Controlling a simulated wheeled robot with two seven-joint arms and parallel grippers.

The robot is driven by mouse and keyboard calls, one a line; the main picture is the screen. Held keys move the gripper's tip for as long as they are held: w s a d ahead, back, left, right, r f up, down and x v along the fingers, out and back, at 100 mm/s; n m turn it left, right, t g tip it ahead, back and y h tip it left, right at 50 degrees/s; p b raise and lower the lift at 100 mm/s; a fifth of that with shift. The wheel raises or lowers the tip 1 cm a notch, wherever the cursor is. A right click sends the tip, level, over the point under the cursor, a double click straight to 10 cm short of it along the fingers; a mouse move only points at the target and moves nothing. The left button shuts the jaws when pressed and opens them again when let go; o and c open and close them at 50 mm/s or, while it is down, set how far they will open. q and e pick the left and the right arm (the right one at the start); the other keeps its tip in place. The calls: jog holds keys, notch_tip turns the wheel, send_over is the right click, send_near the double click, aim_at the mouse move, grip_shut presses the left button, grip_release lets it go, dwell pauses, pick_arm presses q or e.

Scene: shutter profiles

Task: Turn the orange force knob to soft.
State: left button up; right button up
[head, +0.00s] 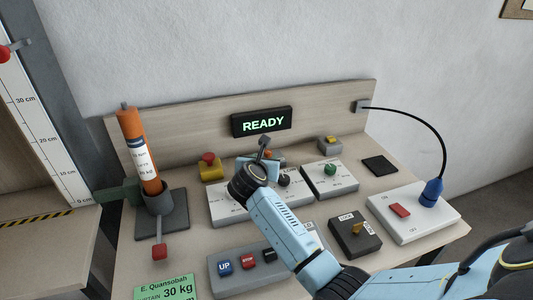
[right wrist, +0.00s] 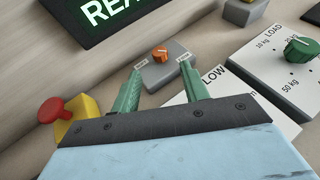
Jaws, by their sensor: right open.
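The orange force knob (right wrist: 160,53) sits on a small grey box (right wrist: 168,70) with a small label on either side of its top. The labels are too small to read surely, and I cannot tell which one the knob points to. In the head view the orange knob (head: 268,153) is mostly hidden behind my right gripper (head: 264,155). In the right wrist view my right gripper (right wrist: 160,69) is open and empty. Its two green fingers point toward the box, with the knob beyond and between the tips, apparently not touched. My left gripper is not in view.
A red mushroom button on a yellow base (right wrist: 72,118) stands left of the gripper. The READY display (head: 262,122) is behind. A white panel with a green LOAD knob (right wrist: 301,49) lies to the right. An orange cylinder (head: 139,150) stands at the left.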

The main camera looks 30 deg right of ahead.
aim_at(268, 152)
jog(key=b+x, duration=0.1)
jog(key=x, duration=0.6)
jog(key=shift+a+f, duration=0.1)
jog(key=shift+w+d+f, duration=0.1)
jog(key=shift+w+d, duration=0.1)
jog(key=shift+w, duration=0.1)
jog(key=shift+w+d+f, duration=0.1)
jog(key=shift+w+d, duration=0.05)
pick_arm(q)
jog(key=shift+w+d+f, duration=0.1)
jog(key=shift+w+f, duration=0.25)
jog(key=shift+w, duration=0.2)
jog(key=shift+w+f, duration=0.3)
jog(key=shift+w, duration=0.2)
pick_arm(e)
grip_shut()
